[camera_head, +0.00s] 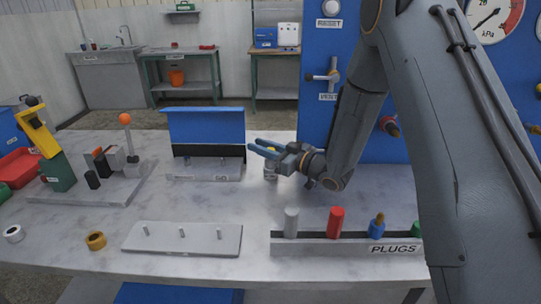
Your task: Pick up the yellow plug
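My gripper (254,146) is over the middle of the bench, its two blue fingers pointing left. A small yellow patch (272,149) shows between the fingers; it may be the yellow plug, but it is mostly hidden. I cannot tell whether the fingers touch it. A pale grey cylinder-like thing (270,171) is just below the gripper, partly covered by it. The rack marked PLUGS (330,246) holds a grey plug (291,221), a red plug (336,221), a blue plug (376,230) with a brass tip, and a green plug (416,230) partly behind my arm.
A blue-backed stand (207,128) is left of my gripper. A grey plate with several pegs (183,238) lies in front, with a brass ring (96,240) and a white ring (14,234) to its left. A lever fixture (60,170) stands far left. A blue panel (330,110) rises behind.

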